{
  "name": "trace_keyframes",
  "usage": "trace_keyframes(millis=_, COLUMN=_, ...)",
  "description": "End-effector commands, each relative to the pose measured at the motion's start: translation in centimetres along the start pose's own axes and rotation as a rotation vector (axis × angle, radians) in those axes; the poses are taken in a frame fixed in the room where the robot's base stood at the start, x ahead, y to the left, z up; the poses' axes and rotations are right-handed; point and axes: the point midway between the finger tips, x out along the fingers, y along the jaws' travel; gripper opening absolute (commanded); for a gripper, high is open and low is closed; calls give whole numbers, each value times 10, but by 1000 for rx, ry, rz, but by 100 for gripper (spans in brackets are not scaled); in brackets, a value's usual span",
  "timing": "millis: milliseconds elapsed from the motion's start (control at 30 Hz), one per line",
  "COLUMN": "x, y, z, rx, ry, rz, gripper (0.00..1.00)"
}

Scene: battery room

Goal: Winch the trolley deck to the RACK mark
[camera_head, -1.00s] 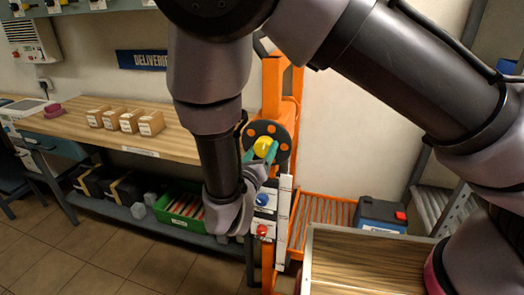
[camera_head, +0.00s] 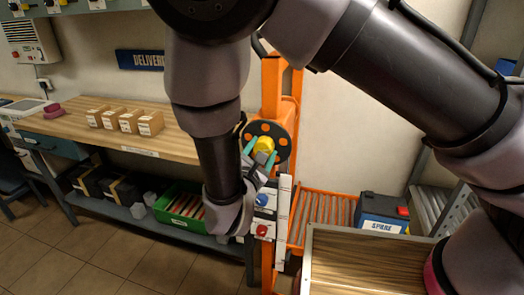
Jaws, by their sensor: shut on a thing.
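The orange trolley mast (camera_head: 271,85) stands upright in the middle, with a black winch disc (camera_head: 279,133) with orange spots on it. My gripper (camera_head: 259,154) has teal fingertips and is shut on the yellow winch knob (camera_head: 265,144) at the disc's front. The trolley deck (camera_head: 322,207) is a bed of orange rollers to the right of the mast. A dark battery labelled SPARE (camera_head: 376,206), with a red terminal cap, stands at its right end. A pale upright strip (camera_head: 284,215) runs down beside the mast; I cannot read a RACK mark on it.
Below my gripper is a panel with a blue button (camera_head: 262,199) and a red button (camera_head: 262,230). A wooden bench (camera_head: 72,127) with several small boxes is at left; a green crate (camera_head: 178,206) sits on its lower shelf. Metal roller racking (camera_head: 437,205) stands at right.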

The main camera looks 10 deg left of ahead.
Motion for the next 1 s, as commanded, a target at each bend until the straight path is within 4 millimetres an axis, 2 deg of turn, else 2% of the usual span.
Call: trace_keyframes(millis=1000, x=-1, y=-2, z=-1, rx=964, ry=2, rz=-2, gripper=10)
